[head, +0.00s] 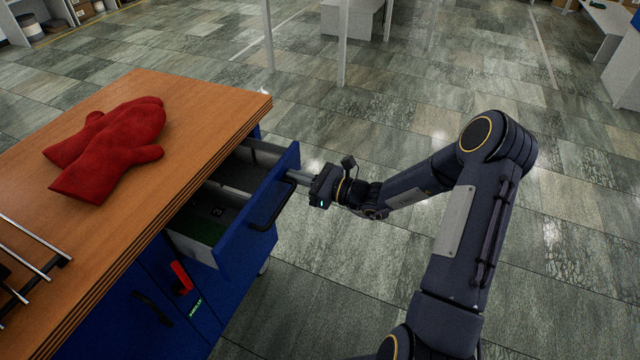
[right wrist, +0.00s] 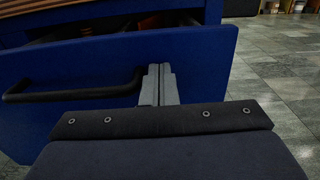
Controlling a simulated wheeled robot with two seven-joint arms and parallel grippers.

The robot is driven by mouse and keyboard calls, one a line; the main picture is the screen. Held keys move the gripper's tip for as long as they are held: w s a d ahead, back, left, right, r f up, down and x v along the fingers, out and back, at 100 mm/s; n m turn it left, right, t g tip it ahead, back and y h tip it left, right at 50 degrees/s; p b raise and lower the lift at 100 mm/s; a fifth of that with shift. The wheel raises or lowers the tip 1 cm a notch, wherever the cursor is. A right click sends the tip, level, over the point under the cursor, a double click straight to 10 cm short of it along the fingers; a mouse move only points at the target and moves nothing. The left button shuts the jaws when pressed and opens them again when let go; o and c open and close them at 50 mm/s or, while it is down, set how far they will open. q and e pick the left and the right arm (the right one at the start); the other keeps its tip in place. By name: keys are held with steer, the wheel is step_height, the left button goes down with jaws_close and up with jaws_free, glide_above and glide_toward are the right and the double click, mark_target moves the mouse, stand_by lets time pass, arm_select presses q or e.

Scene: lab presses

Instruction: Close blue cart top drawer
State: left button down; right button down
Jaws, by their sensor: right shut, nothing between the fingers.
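The blue cart (head: 105,310) has a wooden top, and its top drawer (head: 240,240) is pulled out, with its grey inside showing. The drawer front carries a black bar handle (head: 272,208). My right gripper (head: 293,178) is shut and empty, with its fingertips at the drawer front near the far end of the handle. In the right wrist view the shut fingers (right wrist: 158,85) stand against or just before the blue drawer front (right wrist: 205,75), beside the right end of the handle (right wrist: 75,92). I cannot tell if they touch it. My left gripper is not in view.
Red oven mitts (head: 110,145) and a metal rack (head: 25,270) lie on the wooden top (head: 200,105). A cupboard door with a black handle (head: 152,308) and a red latch (head: 181,277) is below. White posts (head: 342,45) stand behind. The tiled floor on the right is clear.

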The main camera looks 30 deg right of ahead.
steer(key=b, duration=0.2)
glide_above(252, 179)
steer(key=shift+s+d, duration=0.1)
steer(key=shift+s, duration=0.1)
steer(key=shift+w, duration=0.25)
steer(key=shift+a+r, duration=0.1)
steer(key=shift+a, duration=0.1)
steer(key=shift+r, duration=0.15)
